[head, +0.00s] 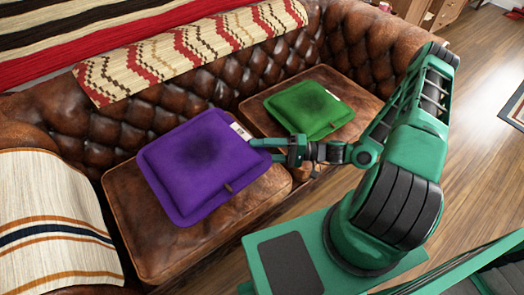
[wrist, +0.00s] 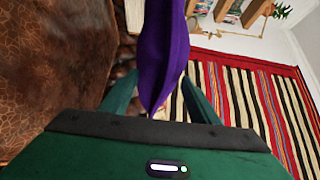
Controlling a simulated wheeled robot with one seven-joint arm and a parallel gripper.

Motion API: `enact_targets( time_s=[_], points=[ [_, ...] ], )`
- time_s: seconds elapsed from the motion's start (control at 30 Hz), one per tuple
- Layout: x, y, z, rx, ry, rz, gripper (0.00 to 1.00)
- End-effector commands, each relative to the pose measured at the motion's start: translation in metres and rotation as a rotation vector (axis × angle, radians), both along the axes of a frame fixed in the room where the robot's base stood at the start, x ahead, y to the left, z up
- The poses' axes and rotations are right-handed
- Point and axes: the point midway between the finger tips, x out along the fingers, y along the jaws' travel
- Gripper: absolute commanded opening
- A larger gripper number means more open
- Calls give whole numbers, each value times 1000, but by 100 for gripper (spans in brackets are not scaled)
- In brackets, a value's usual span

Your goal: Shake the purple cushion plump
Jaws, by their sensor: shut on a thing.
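The purple cushion (head: 200,165) is a flat square with a dark patch in its middle, a white tag at its upper right corner and a small brown tab on its front right edge. It lies over the left seat of the brown leather sofa in the head view; I cannot tell whether it touches the seat. My gripper (head: 266,148) is shut on its right edge, near the tagged corner. In the wrist view the cushion (wrist: 162,50) shows edge-on, pinched between the two green fingers of my gripper (wrist: 158,108).
A green cushion (head: 310,110) with a dark patch lies on the right seat, just beyond my gripper. The tufted sofa back (head: 200,95) rises behind, with a patterned throw (head: 190,50) over it. A striped cloth (head: 50,225) covers the left arm. Wooden floor (head: 485,60) is open at right.

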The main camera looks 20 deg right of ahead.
Motion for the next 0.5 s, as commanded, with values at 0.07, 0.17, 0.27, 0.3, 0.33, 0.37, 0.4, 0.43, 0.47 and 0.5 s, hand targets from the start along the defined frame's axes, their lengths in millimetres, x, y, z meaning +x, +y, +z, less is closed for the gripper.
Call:
enact_targets(
  time_s=[0.07, 0.17, 0.27, 0.3, 0.33, 0.37, 0.4, 0.43, 0.47, 0.5],
  points=[
    [0, 0, 19, 1, -3, 0, 0],
    [0, 0, 34, 1, -3, 1, 0],
    [0, 0, 41, 2, -2, 1, 0],
    [0, 0, 42, 3, -1, 1, 0],
    [0, 0, 41, 3, -1, 1, 0],
    [0, 1, 38, 4, 0, 1, 0],
    [0, 1, 32, 4, 0, 0, 0],
    [0, 1, 27, 4, 1, 0, 0],
    [0, 1, 21, 5, 2, 0, 0],
    [0, 1, 13, 4, 3, 0, 0]
  ],
)
